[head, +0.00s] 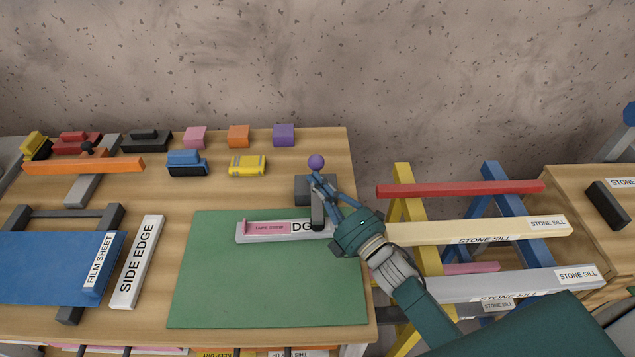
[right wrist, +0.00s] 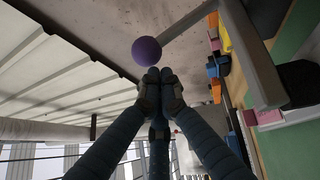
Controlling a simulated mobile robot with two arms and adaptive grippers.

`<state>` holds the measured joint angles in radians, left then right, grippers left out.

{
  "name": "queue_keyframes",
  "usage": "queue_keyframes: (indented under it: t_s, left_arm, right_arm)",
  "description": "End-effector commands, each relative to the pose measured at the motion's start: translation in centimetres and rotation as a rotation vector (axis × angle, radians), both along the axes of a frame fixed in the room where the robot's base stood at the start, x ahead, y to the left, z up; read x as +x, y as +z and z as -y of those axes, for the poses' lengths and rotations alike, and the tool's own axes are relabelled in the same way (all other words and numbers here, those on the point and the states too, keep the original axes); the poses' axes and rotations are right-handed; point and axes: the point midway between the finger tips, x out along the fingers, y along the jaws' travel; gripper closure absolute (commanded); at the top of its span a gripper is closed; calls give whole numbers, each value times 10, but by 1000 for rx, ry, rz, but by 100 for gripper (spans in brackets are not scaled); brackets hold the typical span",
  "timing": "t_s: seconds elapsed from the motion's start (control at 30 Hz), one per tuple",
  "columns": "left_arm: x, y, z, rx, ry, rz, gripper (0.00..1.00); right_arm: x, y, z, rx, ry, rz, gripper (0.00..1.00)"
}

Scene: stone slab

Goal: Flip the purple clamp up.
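The purple clamp has a purple ball (head: 316,162) on a grey lever, above a dark grey base (head: 303,190) at the back right of the table. Its dark arm (head: 317,212) reaches forward and down onto the right end of a light bar (head: 260,238) with a pink strip. My right gripper (head: 318,180) is at the clamp, just below the ball. In the right wrist view its blue fingertips (right wrist: 160,76) are together, with the ball (right wrist: 147,50) just past them, not between them. I cannot tell whether they touch. My left gripper is out of view.
A green mat (head: 230,290) lies under the light bar. Coloured blocks stand along the back, including a purple block (head: 283,134). Right of the table, long bars, one red (head: 460,188), rest on yellow and blue trestles near my right arm.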

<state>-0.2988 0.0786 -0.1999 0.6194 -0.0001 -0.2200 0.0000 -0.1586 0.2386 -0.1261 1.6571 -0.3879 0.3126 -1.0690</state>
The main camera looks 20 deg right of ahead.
Motion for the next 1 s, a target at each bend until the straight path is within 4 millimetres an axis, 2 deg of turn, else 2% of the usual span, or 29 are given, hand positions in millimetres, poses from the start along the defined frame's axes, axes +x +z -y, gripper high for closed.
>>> queue_keyframes:
  t_s: [0.67, 1.0]
  left_arm:
    - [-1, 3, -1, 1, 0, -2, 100]
    - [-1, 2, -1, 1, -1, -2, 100]
  right_arm:
    - [16, 17, 5, -2, 0, 4, 100]
    - [48, 36, 14, -3, 0, 5, 100]
